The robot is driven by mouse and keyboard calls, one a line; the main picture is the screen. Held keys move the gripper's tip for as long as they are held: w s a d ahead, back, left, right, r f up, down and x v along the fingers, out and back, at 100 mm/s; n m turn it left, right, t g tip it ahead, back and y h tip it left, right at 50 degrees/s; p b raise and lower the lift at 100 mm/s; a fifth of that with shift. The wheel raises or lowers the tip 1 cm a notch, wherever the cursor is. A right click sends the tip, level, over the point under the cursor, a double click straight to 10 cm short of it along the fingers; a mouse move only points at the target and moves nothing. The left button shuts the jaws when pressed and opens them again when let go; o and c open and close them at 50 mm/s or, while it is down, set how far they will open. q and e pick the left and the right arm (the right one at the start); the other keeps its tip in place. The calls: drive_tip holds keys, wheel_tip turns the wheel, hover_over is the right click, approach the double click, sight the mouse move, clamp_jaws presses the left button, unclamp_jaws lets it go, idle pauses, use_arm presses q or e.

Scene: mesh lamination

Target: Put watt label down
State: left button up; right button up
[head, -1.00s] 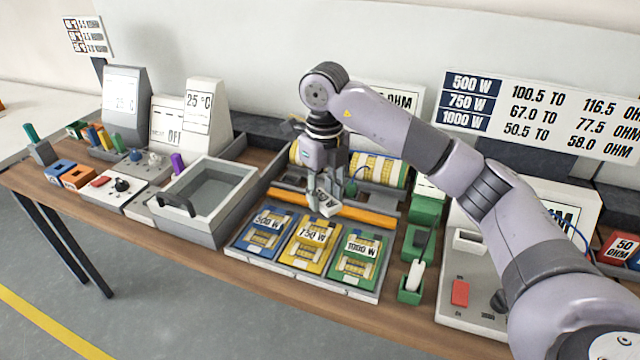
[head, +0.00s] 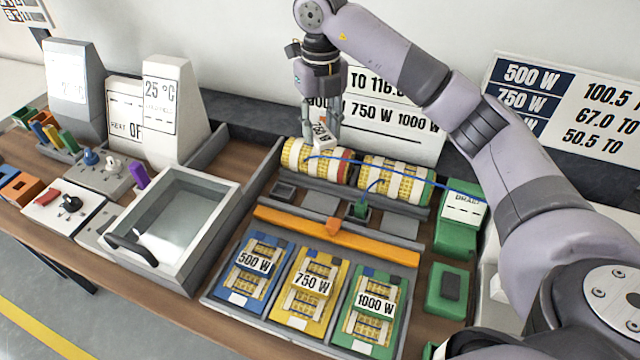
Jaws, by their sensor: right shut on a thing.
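My right gripper (head: 322,142) is shut on a small white label (head: 320,134) with dark print, too small and tilted to read fully. It holds the label just above the yellow-and-white wound rolls at the back of the grey rack. The left roll (head: 314,162) is right below and behind the fingertips; whether they touch I cannot tell. In the rack's front, labels lie on the blue 500 W card (head: 246,285), the yellow 750 W card (head: 300,314) and the green 1000 W card (head: 360,335). My left gripper is not in view.
An orange bar (head: 280,222) crosses the rack. A blue wire (head: 405,180) runs over the rolls to a green box (head: 462,215) at right. A grey basin (head: 205,255) with a black handle stands left. A white resistance board (head: 395,125) stands behind.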

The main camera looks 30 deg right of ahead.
sight(320, 137)
drive_tip(key=f, duration=0.2)
drive_tip(key=s+f, duration=0.1)
drive_tip(key=f, duration=0.1)
drive_tip(key=shift+s+a, duration=0.1)
drive_tip(key=shift+a, duration=0.3)
drive_tip(key=f, duration=0.4)
drive_tip(key=f+p, duration=0.1)
drive_tip(key=f, duration=0.3)
drive_tip(key=shift+d+f+p, duration=0.2)
drive_tip(key=shift+f+p, duration=0.05)
drive_tip(key=shift+p, duration=0.05)
drive_tip(key=shift+f, duration=1.5)
drive_tip(key=f+p, duration=0.1)
drive_tip(key=f, duration=0.2)
drive_tip(key=shift+w+f, duration=0.15)
drive_tip(key=shift+w, duration=0.05)
drive_tip(key=shift+f, duration=0.2)
drive_tip(key=o, duration=1.1)
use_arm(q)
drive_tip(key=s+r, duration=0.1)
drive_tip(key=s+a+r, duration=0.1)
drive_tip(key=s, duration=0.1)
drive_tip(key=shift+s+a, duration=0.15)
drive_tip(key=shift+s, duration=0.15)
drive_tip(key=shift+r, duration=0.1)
use_arm(e)
drive_tip(key=shift+r, duration=0.1)
